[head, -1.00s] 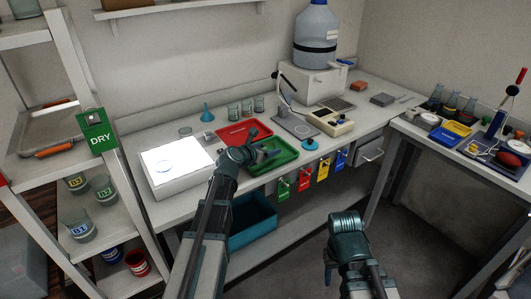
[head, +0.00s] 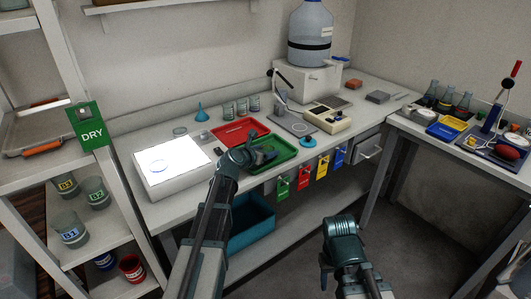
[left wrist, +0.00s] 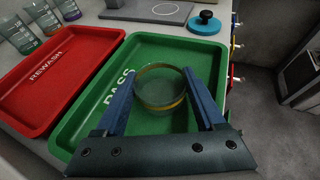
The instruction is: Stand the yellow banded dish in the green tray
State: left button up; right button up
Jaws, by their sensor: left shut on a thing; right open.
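The yellow banded dish (left wrist: 160,88) is a clear round dish with a yellow band, seen in the left wrist view between the fingers of my left gripper (left wrist: 162,95). The gripper is shut on it. The dish appears over the green tray (left wrist: 148,145), which is marked PASS; whether it touches the tray floor I cannot tell. In the head view my left gripper (head: 256,156) is at the green tray (head: 286,146), and the dish is hard to make out there. My right gripper (head: 326,272) is open, low in front of the bench, away from the tray.
A red tray (head: 234,132) marked REWASH lies just left of the green tray. A white light box (head: 172,176) with a clear dish on it stands further left. Several beakers (left wrist: 40,20) stand behind the red tray. A blue round-based object (left wrist: 204,24) is beyond the green tray.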

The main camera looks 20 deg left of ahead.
pick_arm(q)
jog(key=shift+f, duration=0.2)
jog(key=o, duration=1.3)
jog(key=shift+r, duration=0.1)
jog(key=shift+r, duration=0.15)
jog(key=p+v, duration=0.4)
jog(key=v, duration=0.8)
jog(key=shift+r+p, duration=0.1)
jog(key=shift+p, duration=0.25)
